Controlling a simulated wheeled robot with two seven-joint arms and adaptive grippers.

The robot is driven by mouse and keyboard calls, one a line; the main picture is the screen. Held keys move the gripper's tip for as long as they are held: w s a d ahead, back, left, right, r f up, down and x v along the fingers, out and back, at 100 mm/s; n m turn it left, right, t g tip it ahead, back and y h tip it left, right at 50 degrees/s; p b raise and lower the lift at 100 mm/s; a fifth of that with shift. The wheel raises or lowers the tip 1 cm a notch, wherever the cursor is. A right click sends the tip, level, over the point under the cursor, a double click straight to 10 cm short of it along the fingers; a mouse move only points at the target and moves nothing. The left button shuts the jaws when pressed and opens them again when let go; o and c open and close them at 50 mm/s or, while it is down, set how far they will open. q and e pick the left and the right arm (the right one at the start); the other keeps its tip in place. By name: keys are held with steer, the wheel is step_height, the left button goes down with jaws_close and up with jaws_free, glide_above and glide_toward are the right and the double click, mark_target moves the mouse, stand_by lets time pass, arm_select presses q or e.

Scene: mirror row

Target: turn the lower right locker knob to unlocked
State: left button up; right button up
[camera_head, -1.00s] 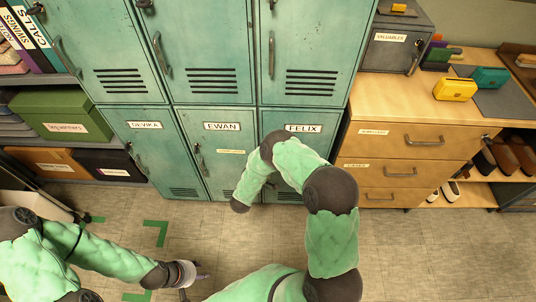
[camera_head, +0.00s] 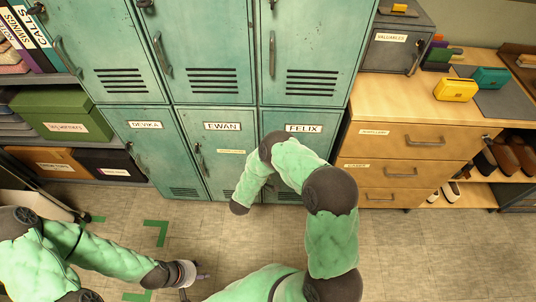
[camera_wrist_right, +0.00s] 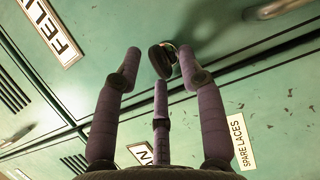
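The lower right locker door (camera_head: 309,153), labelled FELIX, is teal and shut. Its knob is hidden behind my right arm in the head view. In the right wrist view the dark round knob (camera_wrist_right: 162,59) sits on this door, beside the seam to the EWAN door. My right gripper (camera_wrist_right: 160,65) is open, its three purple fingers spread about the knob. I cannot tell whether any finger touches it. The knob's setting is not readable. My left gripper (camera_head: 194,284) is low at the bottom of the head view, away from the lockers, fingers apart and empty.
The EWAN locker (camera_head: 208,155) and DEVIKA locker (camera_head: 150,155) stand to the left, with upper lockers above. A wooden drawer cabinet (camera_head: 400,150) stands close on the right. Shelves with a green box (camera_head: 62,116) are at left. The tiled floor (camera_head: 420,255) is clear at lower right.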

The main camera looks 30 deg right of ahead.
steer(key=v, duration=1.1)
steer(key=shift+a, duration=0.1)
